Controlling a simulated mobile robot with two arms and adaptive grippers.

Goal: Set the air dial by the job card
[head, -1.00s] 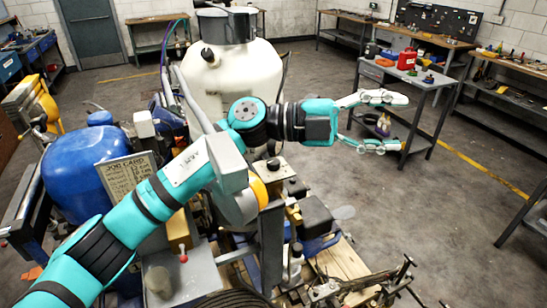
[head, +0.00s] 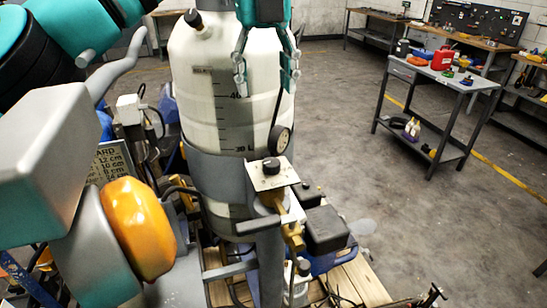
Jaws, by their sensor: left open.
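My left gripper (head: 265,82) hangs fingers down in front of the white tank, open and with nothing between its fingers. Below it a black knob (head: 271,166) sits on a small metal plate (head: 276,178). The fingertips are apart from the knob, above it in the picture. A small round black-rimmed dial (head: 282,139) shows just above the plate; its reading is too small to tell. The job card (head: 112,165) is at the left, largely covered by my arm; only some lines ending in cm show. My right gripper is out of view.
The white tank (head: 228,115) with level marks stands behind the knob. A black box (head: 324,229) and brass fittings (head: 291,232) crowd the area below it. A grey cart (head: 440,78) with a red can (head: 444,58) stands at the right, with open floor around it.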

